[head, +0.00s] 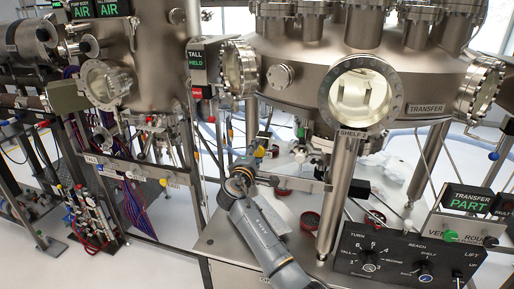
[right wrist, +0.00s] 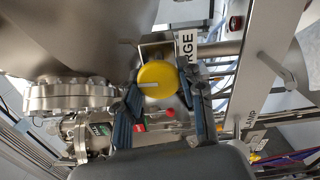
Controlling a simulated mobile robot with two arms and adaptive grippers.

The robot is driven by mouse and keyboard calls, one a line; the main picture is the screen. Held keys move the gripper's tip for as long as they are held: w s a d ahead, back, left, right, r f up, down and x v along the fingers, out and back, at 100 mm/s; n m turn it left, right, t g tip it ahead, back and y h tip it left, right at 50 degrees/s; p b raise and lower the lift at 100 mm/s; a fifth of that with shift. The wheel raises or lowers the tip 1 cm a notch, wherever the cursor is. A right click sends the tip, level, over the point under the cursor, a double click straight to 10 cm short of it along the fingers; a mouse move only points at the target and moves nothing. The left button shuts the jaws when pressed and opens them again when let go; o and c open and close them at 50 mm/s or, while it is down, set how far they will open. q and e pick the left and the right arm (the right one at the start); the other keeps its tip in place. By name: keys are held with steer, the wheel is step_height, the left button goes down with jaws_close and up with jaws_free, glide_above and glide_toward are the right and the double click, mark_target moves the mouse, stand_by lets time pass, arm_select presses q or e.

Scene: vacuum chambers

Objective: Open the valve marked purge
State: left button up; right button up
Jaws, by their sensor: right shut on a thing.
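The purge valve is a round yellow knob (right wrist: 157,80) with a pale line across its face, in the right wrist view. A white label (right wrist: 187,48) beside it reads "RGE", its start hidden. My right gripper (right wrist: 159,90) has one dark finger on each side of the knob and is shut on it. In the head view, the yellow knob (head: 260,151) is small, below the large chamber, with my right gripper (head: 258,157) at it and the arm reaching up from the bottom. The fingers are hard to make out there. My left gripper is not in view.
The transfer chamber (head: 424,88) stands above and right of the knob. A chamber leg (head: 337,190) and a dark control panel (head: 408,255) are to the right. A rack with hoses and cables (head: 92,190) is at left.

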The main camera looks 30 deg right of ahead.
steer(key=shift+r+n, duration=0.1)
steer(key=shift+n, duration=0.3)
steer(key=o, duration=1.2)
steer(key=shift+d, duration=0.1)
steer(key=v, duration=1.2)
